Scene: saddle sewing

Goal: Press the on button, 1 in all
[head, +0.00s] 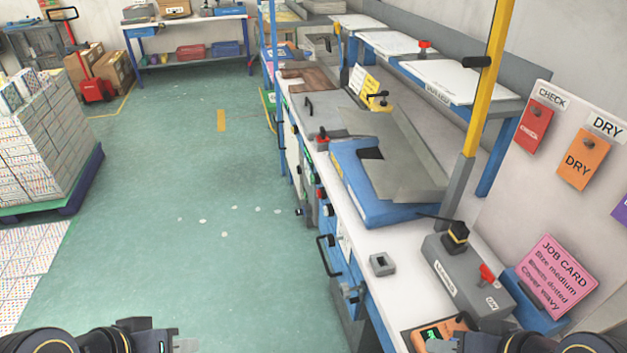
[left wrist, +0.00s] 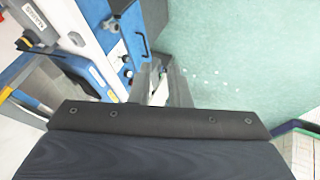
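A grey control box (head: 468,278) stands on the bench at the lower right in the head view. It carries a red switch (head: 487,274) beside a small ON label (head: 492,302), and a black knob on a yellow base (head: 456,234). Which part is the on button is too small to tell for certain. My left gripper (head: 187,345) is at the bottom left over the floor, far from the box. My right gripper (head: 452,344) is at the bottom edge, just below the box, mostly cut off.
An orange device with a green display (head: 437,334) lies close to my right gripper. A small grey block (head: 382,264) and a blue machine with a grey plate (head: 375,205) are on the bench. A yellow post (head: 488,80) rises behind the box.

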